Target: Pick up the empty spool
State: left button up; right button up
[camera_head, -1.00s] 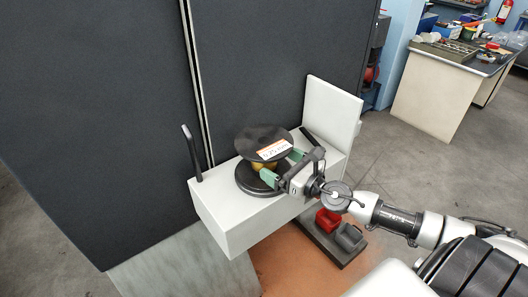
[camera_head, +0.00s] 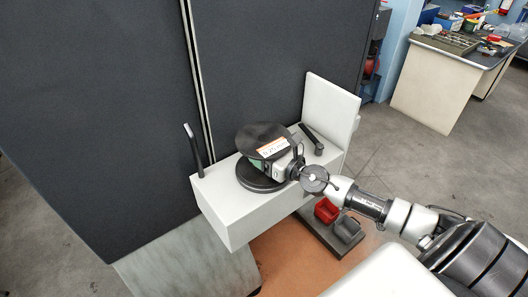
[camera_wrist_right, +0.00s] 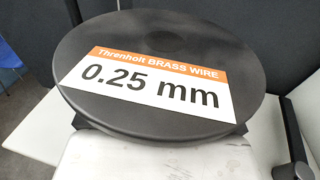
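The spool (camera_head: 263,139) stands upright on a white ledge (camera_head: 225,216). It has wide black flanges, and an orange and white label on top reads "Threnholt BRASS WIRE 0.25 mm". The label fills much of the right wrist view (camera_wrist_right: 150,85). My right gripper (camera_head: 266,165) reaches in from the right between the upper flange and the lower flange (camera_head: 250,178). A bit of green finger pad shows under the upper flange's edge. The rest of the fingers and the spool's core are hidden, so a hold cannot be seen. My left gripper is not in view.
A black upright handle (camera_head: 193,150) stands left of the spool. A black lever (camera_head: 312,138) lies to its right, before a white upright panel (camera_head: 331,108). Dark panels (camera_head: 270,60) rise behind. Red (camera_head: 327,210) and grey (camera_head: 347,229) bins sit below the ledge.

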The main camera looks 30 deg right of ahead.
jog(key=c, duration=0.7)
jog(key=shift+r, duration=0.1)
